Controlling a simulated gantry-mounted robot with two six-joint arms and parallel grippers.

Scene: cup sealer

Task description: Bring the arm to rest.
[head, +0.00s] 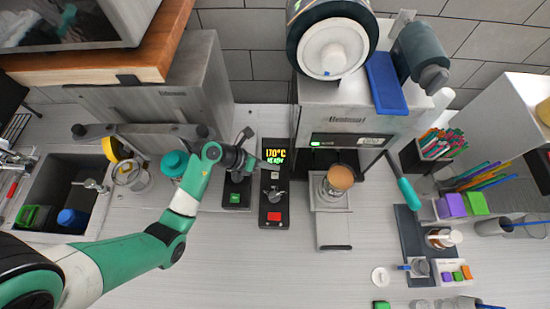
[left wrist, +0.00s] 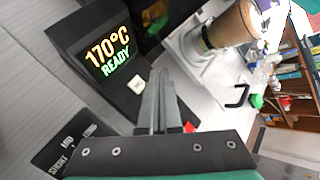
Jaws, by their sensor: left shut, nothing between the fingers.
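My left arm (head: 184,203) is green and white and reaches in from the lower left in the head view. Its gripper (head: 256,162) is shut and empty, close to the black unit with the "170°C READY" display (head: 275,155). In the left wrist view the closed fingers (left wrist: 156,90) point toward the space beside that display (left wrist: 108,50). I cannot tell whether they touch the unit. My right gripper is not in view.
A cup with a brown top (head: 341,177) stands in the sealer's holder (head: 330,203). A lever with a green handle (head: 408,194) sticks out right of it. A sink (head: 62,190) is at left. The counter (head: 260,270) in front is clear.

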